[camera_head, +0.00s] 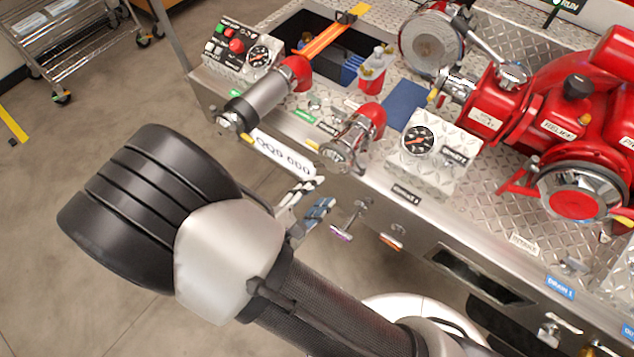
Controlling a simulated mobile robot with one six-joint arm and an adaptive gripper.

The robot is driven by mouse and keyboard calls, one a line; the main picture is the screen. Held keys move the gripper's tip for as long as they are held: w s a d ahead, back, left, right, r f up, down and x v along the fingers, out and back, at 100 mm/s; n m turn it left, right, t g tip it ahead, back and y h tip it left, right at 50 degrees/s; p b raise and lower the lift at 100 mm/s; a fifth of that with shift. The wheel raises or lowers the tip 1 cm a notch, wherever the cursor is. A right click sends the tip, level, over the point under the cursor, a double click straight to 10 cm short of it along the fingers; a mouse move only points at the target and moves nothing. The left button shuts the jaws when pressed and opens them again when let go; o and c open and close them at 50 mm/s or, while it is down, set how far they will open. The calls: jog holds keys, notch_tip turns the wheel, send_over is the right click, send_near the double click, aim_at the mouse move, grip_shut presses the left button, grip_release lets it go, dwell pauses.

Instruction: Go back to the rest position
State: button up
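My arm crosses the lower left, with a large black joint and a light grey cap in front. What look like the fingertips of my gripper (307,201) show just past the arm, in front of the bumper's front edge. The rest of the gripper is hidden behind my arm. I see nothing held between the tips, but their opening is unclear. The metal bumper (404,193) with its red pump (565,110) fills the upper right.
Gauge panels (433,150), red-capped pipe fittings (268,92) and small pull handles (393,238) stick out near the bumper's front. An open bin (290,25) holds an orange strap. A wire cart (75,45) stands at upper left.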

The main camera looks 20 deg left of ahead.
jog(key=d+r+m+g+h, duration=0.2)
jog(key=d+r+m+g, duration=0.35)
jog(key=d, duration=0.45)
jog(key=d+r+m+g+h, duration=0.2)
jog(key=d+r+m+g, duration=0.3)
jog(key=d+r+m, duration=0.3)
jog(key=s+d+r+m+t+y, duration=0.1)
jog(key=s+d+r+m+y, duration=0.5)
jog(key=s+r+m+y, duration=0.2)
jog(key=shift+s+d+r+m+y, duration=0.35)
jog(key=shift+r+m+y, duration=0.2)
jog(key=shift+r, duration=0.3)
